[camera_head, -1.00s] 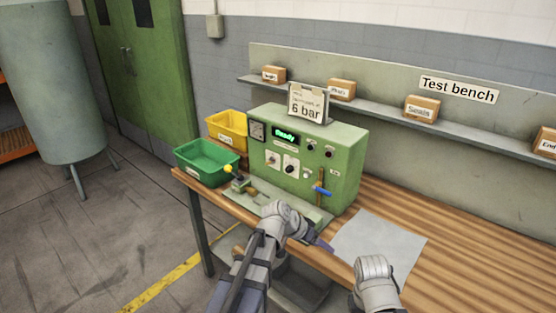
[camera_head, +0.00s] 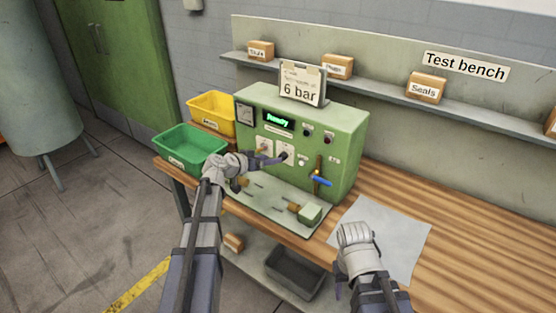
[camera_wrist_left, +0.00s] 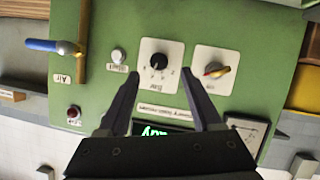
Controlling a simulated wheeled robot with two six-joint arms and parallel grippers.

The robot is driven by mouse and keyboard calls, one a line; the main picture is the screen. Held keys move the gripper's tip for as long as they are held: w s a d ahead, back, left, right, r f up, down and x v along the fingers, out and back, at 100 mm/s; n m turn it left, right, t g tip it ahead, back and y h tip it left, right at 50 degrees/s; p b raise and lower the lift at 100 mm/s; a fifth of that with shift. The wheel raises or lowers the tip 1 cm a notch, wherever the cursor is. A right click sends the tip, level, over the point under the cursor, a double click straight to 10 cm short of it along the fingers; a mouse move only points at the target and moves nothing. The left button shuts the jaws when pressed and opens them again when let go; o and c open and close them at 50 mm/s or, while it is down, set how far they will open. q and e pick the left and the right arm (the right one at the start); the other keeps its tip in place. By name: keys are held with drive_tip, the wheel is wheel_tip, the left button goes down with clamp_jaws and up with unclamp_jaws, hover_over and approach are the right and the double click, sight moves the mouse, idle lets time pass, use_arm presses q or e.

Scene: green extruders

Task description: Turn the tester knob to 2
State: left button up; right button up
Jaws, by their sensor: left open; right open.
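The green tester (camera_head: 340,140) stands on the bench, its display (camera_head: 278,121) lit with "Ready". On its face are two knobs on white plates. The black knob (camera_wrist_left: 159,61) has a numbered scale marked "Bar"; its exact setting is too small to read. My right gripper (camera_head: 340,282) is open and empty near the bench's front edge.
A blue-handled air valve (camera_head: 320,180) sticks out at the panel's right. A fixture plate (camera_head: 265,202) lies in front of the tester. Green (camera_head: 190,142) and yellow (camera_head: 208,105) bins stand at left. A "6 bar" sign (camera_head: 302,83) is on top. Grey paper (camera_head: 400,235) lies at right.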

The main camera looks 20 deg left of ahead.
sight(283, 156)
use_arm(q)
drive_tip(key=b+x, duration=0.1)
drive_tip(key=x, duration=0.4)
drive_tip(key=shift+w+d+b, duration=0.1)
drive_tip(key=shift+w+b, duration=0.05)
drive_tip(key=shift+b, duration=0.15)
drive_tip(key=shift+c, duration=0.3)
clamp_jaws()
